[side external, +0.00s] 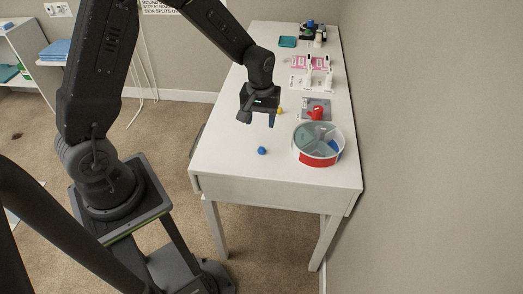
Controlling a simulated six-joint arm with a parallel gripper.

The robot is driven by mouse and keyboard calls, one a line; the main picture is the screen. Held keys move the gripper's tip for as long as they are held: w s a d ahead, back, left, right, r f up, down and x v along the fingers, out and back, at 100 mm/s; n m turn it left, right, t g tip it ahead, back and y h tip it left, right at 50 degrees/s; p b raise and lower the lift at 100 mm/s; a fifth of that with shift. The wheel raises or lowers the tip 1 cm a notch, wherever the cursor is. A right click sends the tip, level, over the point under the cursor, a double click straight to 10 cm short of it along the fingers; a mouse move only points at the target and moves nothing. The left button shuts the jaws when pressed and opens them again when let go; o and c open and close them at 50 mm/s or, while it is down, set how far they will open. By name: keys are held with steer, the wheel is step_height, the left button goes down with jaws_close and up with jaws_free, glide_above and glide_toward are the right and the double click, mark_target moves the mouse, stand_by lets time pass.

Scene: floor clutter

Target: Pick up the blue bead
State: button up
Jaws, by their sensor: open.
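The blue bead (262,151) is a small round ball on the white tabletop, near the table's front end. It stands alone with bare table around it. My gripper (257,119) is open and empty. In the picture it is just above the bead, pointing down over the table. I cannot tell its exact height over the surface. A small yellow object (280,110) shows close to the right side of my gripper, partly beside the finger.
A round divided container (318,161) with a red front stands right of the bead. A red item (316,113) rests on a grey tray behind it. The front left of the table (225,155) is clear.

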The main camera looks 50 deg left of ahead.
glide_above(261, 151)
steer(key=f, duration=0.8)
steer(key=shift+s+d, duration=0.15)
steer(key=shift+s, duration=0.05)
steer(key=shift+w+a+f, duration=0.1)
steer(key=shift+f, duration=1.3)
steer(key=shift+w+a+f, duration=0.1)
steer(key=shift+f, duration=1.25)
steer(key=c, duration=1)
steer(key=shift+r, duration=0.1)
